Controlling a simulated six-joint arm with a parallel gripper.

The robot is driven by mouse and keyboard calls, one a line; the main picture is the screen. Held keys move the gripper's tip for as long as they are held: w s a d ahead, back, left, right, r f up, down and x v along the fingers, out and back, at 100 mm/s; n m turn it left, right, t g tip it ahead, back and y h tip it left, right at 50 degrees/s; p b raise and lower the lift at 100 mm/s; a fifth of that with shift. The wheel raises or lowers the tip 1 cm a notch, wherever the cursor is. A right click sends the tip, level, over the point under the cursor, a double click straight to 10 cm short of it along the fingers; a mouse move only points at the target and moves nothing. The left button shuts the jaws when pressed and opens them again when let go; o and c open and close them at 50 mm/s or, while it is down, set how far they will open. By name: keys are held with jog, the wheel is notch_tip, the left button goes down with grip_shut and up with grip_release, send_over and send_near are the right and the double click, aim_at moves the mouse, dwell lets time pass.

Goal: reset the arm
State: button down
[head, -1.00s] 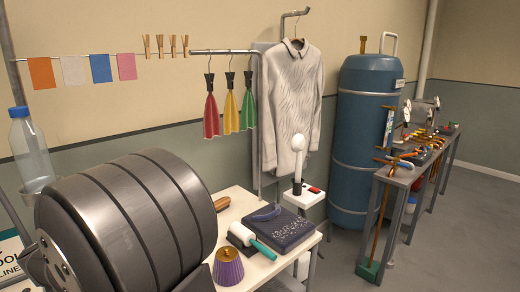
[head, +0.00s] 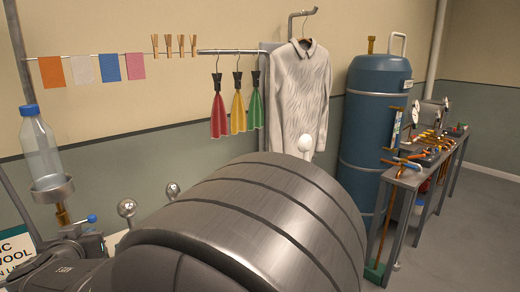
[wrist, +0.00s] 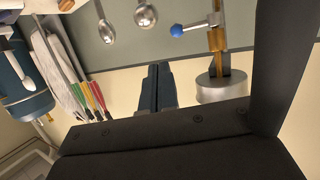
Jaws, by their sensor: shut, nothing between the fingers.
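My gripper (wrist: 160,80) is shut and empty in the wrist view, its two dark fingers side by side. It points toward the wall area, and nothing touches the fingertips. In the head view, my large banded arm link fills the lower middle, and dark parts of my wrist show at the lower left. The fingertips cannot be made out there.
A clear bottle (head: 40,148) sits in a metal cup (head: 53,189) at left. Coloured cloths (head: 238,110), a white shirt (head: 302,90) and a blue tank (head: 374,130) stand behind. My arm hides most of the table.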

aim_at(95, 220)
jog(key=x, duration=0.3)
jog(key=a+x, duration=0.1)
jog(key=x, duration=0.3)
jog(key=s+a+x, duration=0.1)
jog(key=x, duration=0.2)
jog(key=shift+w+a+f, duration=0.15)
jog(key=shift+w+f, duration=0.05)
jog(key=shift+w, duration=0.15)
jog(key=s, duration=0.2)
jog(key=shift+s+r+m, duration=0.1)
jog(key=shift+s+m, duration=0.15)
jog(key=shift+m, duration=0.05)
jog(key=shift+s+a+r+m+t+h, duration=0.1)
jog(key=shift+s+m+t+h, duration=0.15)
jog(key=shift+s+m+h, duration=0.5)
jog(key=shift+s+r+m+t+h, duration=0.1)
jog(key=shift+s+m+t+h, duration=0.25)
jog(key=shift+h, duration=0.7)
